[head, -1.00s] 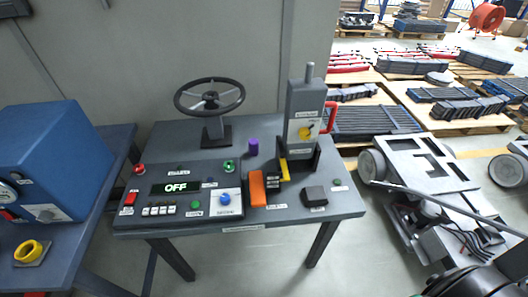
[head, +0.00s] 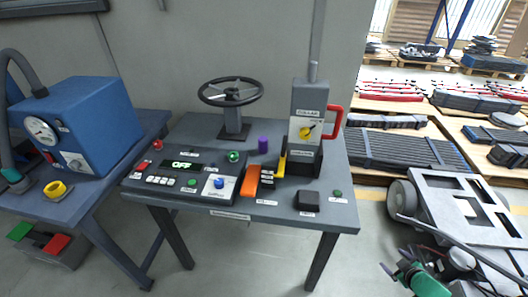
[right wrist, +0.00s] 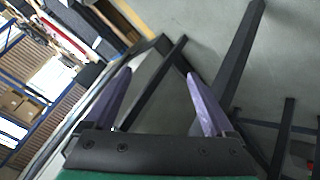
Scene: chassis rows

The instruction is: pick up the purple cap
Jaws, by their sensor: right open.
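The purple cap (head: 263,145) is a small upright cylinder on the grey table (head: 282,209), in the head view. It stands between the black handwheel and the grey upright box with the red handle. My right gripper (head: 389,270) is low at the right in the head view, beside the wheeled chassis and well away from the cap. In the right wrist view its two purple-grey fingers (right wrist: 158,100) are spread with nothing between them. The cap does not show in the right wrist view. My left gripper is not in view.
The handwheel (head: 231,93) and the grey upright box (head: 309,112) flank the cap. A control panel (head: 182,176), an orange block (head: 250,182) and a black block (head: 307,200) lie nearer the front. The wheeled chassis (head: 465,205) stands at right.

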